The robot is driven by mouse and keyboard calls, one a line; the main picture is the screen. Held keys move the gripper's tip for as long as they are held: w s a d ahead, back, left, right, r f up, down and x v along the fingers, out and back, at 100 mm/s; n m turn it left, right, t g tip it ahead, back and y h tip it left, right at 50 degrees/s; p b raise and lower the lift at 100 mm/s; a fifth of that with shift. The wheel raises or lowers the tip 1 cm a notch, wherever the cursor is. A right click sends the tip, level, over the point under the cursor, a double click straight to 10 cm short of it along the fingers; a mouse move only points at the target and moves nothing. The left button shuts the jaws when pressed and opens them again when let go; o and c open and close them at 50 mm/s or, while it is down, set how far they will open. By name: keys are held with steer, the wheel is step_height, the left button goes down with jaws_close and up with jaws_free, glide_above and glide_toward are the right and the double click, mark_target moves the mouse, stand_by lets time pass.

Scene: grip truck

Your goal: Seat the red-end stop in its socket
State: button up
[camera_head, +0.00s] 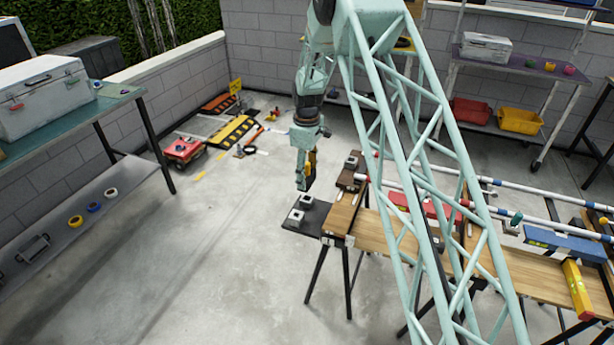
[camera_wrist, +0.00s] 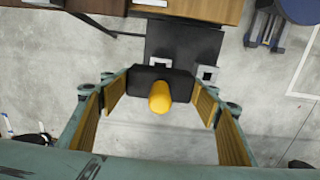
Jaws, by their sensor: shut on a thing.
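My gripper (camera_head: 304,178) is shut on a dark block with a yellow-orange knob, the held stop. In the wrist view the stop (camera_wrist: 147,78) sits between the two fingers, its rounded knob towards the camera. No red end shows on it. In the head view the stop hangs above and near the black plate at the bench's left end. Two pale square sockets (camera_head: 295,216) (camera_head: 306,202) stand on this black plate (camera_head: 315,222). In the wrist view one socket (camera_wrist: 208,73) shows just past the stop's right end; the other is largely hidden. The stop is apart from both.
A third pale block (camera_head: 352,161) stands on a dark brown board behind. The wooden bench (camera_head: 375,234) runs right, carrying a red toolbox, rods and a blue level. A side table (camera_head: 70,118) with a pale case stands left. The concrete floor between is clear.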

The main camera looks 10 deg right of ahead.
mark_target(307, 163)
steer(key=shift+r, duration=0.1)
steer(key=shift+r+p, duration=1.6)
steer(key=shift+r, duration=2.05)
